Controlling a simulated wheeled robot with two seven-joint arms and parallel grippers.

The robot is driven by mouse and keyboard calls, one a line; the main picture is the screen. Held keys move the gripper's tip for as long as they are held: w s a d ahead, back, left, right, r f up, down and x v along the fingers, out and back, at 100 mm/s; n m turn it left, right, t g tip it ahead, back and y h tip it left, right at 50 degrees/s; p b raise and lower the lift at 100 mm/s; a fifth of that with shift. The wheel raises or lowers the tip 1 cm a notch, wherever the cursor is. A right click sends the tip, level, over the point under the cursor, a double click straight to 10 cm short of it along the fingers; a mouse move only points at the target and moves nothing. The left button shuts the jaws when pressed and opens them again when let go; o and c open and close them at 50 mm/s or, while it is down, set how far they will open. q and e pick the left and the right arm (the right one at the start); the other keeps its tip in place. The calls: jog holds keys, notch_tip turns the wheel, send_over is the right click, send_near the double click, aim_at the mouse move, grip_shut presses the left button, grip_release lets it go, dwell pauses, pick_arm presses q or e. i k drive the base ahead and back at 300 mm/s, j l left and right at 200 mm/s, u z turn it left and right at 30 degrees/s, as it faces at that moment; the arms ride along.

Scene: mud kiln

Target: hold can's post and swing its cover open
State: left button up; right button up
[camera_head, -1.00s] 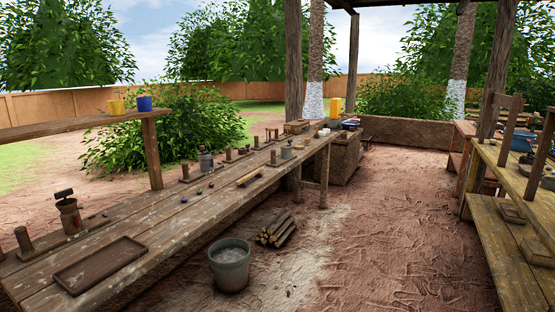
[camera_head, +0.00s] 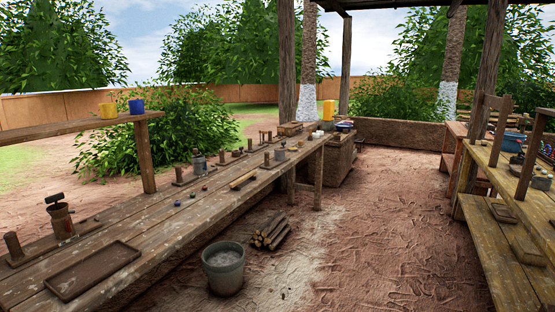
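Several small cans stand on the long wooden table, each near short wooden posts. The nearest, a brown can (camera_head: 61,222), is at the left, with a dark flat piece (camera_head: 54,198) above its rim that looks like its cover. It is too small to tell how far the cover is open. A short wooden post (camera_head: 13,246) stands to its left. A grey can (camera_head: 199,163) stands farther back beside a post (camera_head: 179,175), and another grey can (camera_head: 280,154) is beyond it. Neither of my grippers is in view.
The long table (camera_head: 150,241) bears an empty brown tray (camera_head: 93,270) at its near end. A grey bucket (camera_head: 223,268) and firewood (camera_head: 270,232) lie on the ground before it. Another bench (camera_head: 497,245) is at the right. Open dirt ground lies between.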

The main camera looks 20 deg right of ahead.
aim_at(282, 149)
jog(key=i+l+z, duration=0.65)
jog(key=i, duration=0.25)
jog(key=i+z, duration=0.35)
jog(key=i+l, duration=0.15)
jog(key=i, duration=1.3)
jog(key=i+l+u, duration=0.1)
jog(key=i+u, duration=0.3)
jog(key=i+l+u, duration=0.15)
jog(key=i+u, duration=0.25)
jog(key=i+l+u, duration=0.2)
jog(key=u, duration=0.2)
jog(key=i+l+u, duration=0.25)
jog(key=l+u, duration=0.15)
